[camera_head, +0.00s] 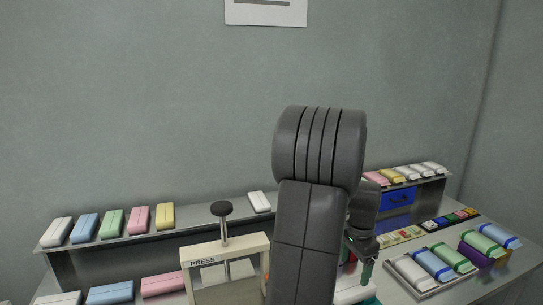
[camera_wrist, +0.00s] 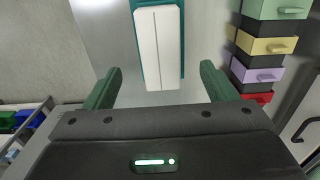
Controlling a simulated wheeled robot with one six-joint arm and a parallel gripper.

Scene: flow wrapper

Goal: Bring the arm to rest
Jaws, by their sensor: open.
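My gripper (camera_wrist: 161,68) is open in the wrist view, with its two dark green fingers spread wide. A white block (camera_wrist: 158,45) lies on a teal base (camera_wrist: 137,62), and its near end shows between the fingers without either finger touching it. In the head view my gripper (camera_head: 366,262) is partly hidden behind my own dark arm, low at the right of centre. The white block (camera_head: 352,292) shows just under it, partly cut off by the bottom edge.
A press (camera_head: 225,250) with a black knob stands left of my arm. A shelf (camera_head: 150,238) behind holds coloured bars. A tray (camera_head: 428,286) of wrapped bars lies at right, near a blue drawer (camera_head: 398,197). Coloured drawers (camera_wrist: 265,46) stand right in the wrist view.

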